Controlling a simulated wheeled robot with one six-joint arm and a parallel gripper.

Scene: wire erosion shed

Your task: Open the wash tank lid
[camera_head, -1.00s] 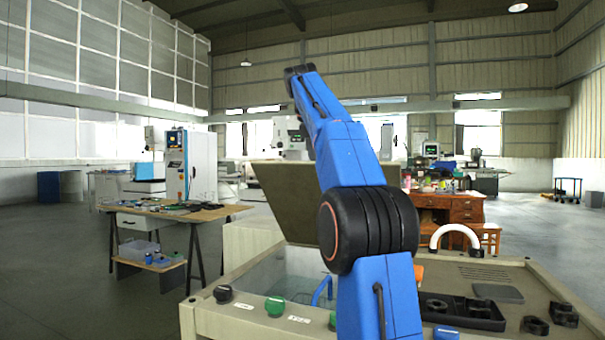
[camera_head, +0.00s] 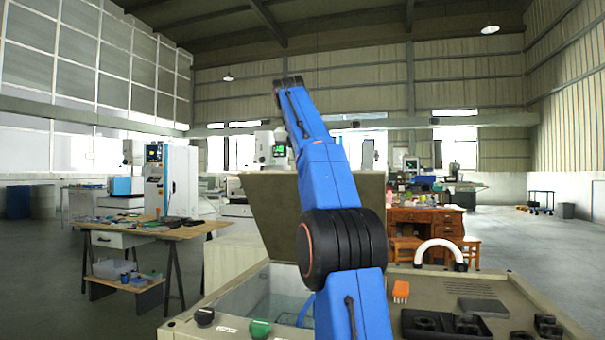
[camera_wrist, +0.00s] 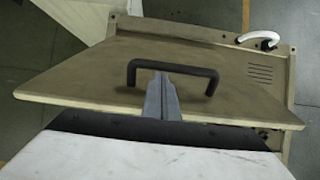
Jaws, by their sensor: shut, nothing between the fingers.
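The wash tank lid (camera_head: 272,205) stands raised and tilted back over the wash tank (camera_head: 190,322), and the open basin (camera_head: 262,295) shows in front of it. In the wrist view the flat tan lid (camera_wrist: 85,75) fills the middle, with a dark bar handle (camera_wrist: 205,68) on it. My gripper (camera_wrist: 160,82) is shut and empty, its fingertips at the middle of the handle. I cannot tell whether they touch it. In the head view my blue arm covers part of the lid and basin, and my gripper is hidden.
Dark knobs and a green knob (camera_head: 260,328) line the tank front. An orange brush-like object (camera_head: 401,291), a black tray (camera_head: 440,325) and a white curved pipe (camera_head: 440,245) are on the tank's right side. A cluttered workbench (camera_head: 150,228) stands left, a wooden desk (camera_head: 425,222) behind.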

